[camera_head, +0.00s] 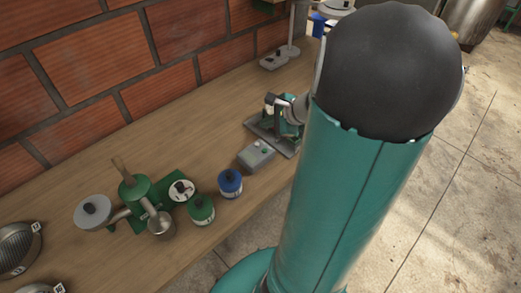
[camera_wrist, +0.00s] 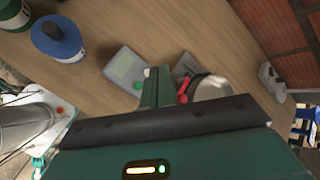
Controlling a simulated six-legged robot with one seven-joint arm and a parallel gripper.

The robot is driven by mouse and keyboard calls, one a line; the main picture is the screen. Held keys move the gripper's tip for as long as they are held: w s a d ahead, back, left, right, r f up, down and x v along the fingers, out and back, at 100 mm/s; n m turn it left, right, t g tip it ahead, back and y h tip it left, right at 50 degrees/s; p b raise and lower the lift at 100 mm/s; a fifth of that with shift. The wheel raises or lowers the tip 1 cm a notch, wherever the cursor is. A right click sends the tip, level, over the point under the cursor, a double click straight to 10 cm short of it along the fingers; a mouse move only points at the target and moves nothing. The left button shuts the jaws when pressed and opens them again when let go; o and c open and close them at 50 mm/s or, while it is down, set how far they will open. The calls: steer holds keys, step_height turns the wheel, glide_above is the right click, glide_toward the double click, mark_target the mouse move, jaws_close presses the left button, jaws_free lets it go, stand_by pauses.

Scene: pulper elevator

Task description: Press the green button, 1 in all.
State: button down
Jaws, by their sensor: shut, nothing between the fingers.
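The green button (camera_head: 264,146) is on top of a small grey box (camera_head: 256,157) on the wooden bench. In the wrist view the grey box (camera_wrist: 124,64) shows a pale green panel, and the green button (camera_wrist: 138,85) is at its lower edge. My gripper (camera_wrist: 158,72) is shut and empty, its dark green fingers just right of the button in that view. Whether they touch the box I cannot tell. In the head view my arm hides much of the area to the right of the box, and the fingers are hard to make out.
A device on a dark base plate (camera_head: 262,134) stands just beyond the box; a metal cup (camera_wrist: 211,87) is close to my fingers. A blue-lidded jar (camera_head: 230,182), a green-lidded jar (camera_head: 201,210) and a green machine (camera_head: 135,188) stand nearer. A brick wall (camera_head: 120,70) backs the bench.

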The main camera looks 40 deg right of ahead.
glide_above(268, 153)
steer(key=shift+f, duration=4.45)
steer(key=shift+f, duration=0.4)
steer(key=shift+f, duration=0.4)
steer(key=shift+r, duration=0.85)
